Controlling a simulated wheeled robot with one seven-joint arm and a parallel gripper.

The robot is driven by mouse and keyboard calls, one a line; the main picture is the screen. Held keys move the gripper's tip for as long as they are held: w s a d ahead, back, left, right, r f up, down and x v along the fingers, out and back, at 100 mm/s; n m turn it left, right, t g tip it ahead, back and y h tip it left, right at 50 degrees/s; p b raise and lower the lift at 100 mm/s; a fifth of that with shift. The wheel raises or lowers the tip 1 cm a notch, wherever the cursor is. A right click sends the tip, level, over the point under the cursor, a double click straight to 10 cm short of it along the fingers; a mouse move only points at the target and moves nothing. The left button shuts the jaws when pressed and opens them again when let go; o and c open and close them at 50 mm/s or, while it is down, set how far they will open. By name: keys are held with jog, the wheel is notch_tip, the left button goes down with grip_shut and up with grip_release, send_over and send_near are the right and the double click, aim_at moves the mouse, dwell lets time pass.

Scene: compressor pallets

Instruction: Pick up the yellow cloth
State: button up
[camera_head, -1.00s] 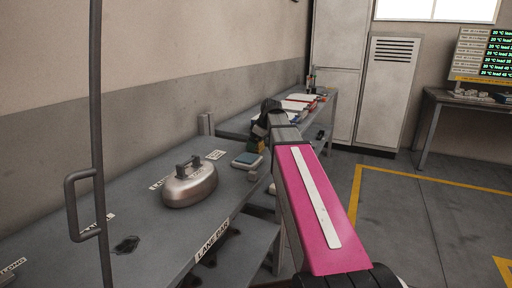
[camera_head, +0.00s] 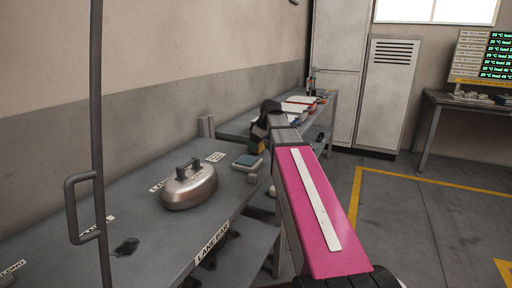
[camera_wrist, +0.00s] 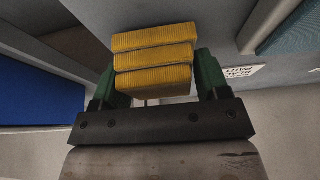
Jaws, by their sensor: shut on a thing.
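The yellow cloth (camera_wrist: 153,62) is a folded, ribbed stack of several layers in the wrist view. My gripper (camera_wrist: 157,76) has its green fingers on either side of it and is shut on it. In the head view my gripper (camera_head: 258,143) is at the far end of my pink arm, above the far part of the grey workbench. There the cloth is mostly hidden behind my wrist and fingers.
A metal canister with a handle (camera_head: 189,187) stands on the workbench (camera_head: 150,222). Papers and books (camera_head: 298,104) lie further back. A grey post (camera_head: 98,130) rises in the left foreground.

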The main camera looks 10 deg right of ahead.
jog(key=r, duration=0.1)
jog(key=a+r, duration=0.1)
jog(key=r, duration=0.1)
jog(key=shift+s+a+r, duration=0.15)
jog(key=shift+s+r, duration=0.1)
jog(key=shift+r, duration=0.15)
jog(key=s+a+r, duration=0.3)
jog(key=a+r, duration=0.3)
jog(key=a, duration=0.3)
jog(key=shift+a, duration=0.4)
jog(key=shift+s+r, duration=0.1)
